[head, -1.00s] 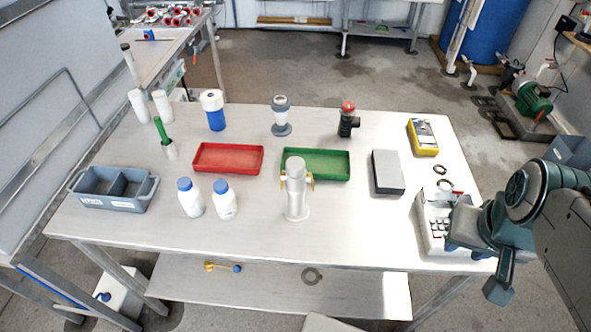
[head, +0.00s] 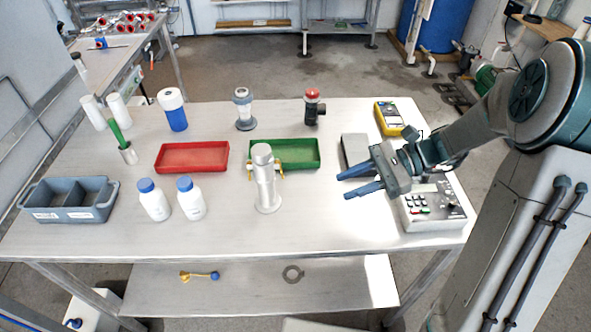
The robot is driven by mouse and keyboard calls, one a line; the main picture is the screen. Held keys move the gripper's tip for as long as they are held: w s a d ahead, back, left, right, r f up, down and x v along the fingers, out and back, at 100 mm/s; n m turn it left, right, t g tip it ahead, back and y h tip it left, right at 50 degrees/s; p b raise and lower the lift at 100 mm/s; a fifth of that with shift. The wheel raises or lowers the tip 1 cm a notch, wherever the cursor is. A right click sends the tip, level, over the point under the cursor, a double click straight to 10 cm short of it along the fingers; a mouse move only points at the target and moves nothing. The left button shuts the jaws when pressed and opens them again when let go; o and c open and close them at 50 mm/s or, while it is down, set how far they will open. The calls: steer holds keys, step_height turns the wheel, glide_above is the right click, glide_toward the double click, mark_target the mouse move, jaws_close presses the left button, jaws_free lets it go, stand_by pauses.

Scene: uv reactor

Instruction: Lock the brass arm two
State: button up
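A white-silver cylindrical fitting (head: 265,185) stands upright on the table, in front of the green tray. It has small brass arms at both sides near its top: a left brass arm (head: 250,168) and a right brass arm (head: 281,168). Which of them is arm two I cannot tell, nor whether either is locked. My gripper (head: 352,183) is to the right of the fitting, above the table, with its two fingers pointing left and spread apart. It is open and empty, clear of the fitting.
A green tray (head: 314,166) and red tray (head: 159,169) lie behind. Two white bottles (head: 154,206) (head: 191,204) stand left of the fitting. A grey box (head: 355,150) and a keypad device (head: 418,219) are near my gripper. The table front right of the fitting is clear.

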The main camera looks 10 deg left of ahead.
mark_target(282, 172)
steer(key=w+f+m+t+y, duration=0.1)
steer(key=w+f+m+y, duration=0.1)
steer(key=w+m+y, duration=0.3)
steer(key=s+a+n, duration=0.1)
steer(key=s+a, duration=0.1)
steer(key=a, duration=1.1)
steer(key=shift+s, duration=0.2)
jaws_close()
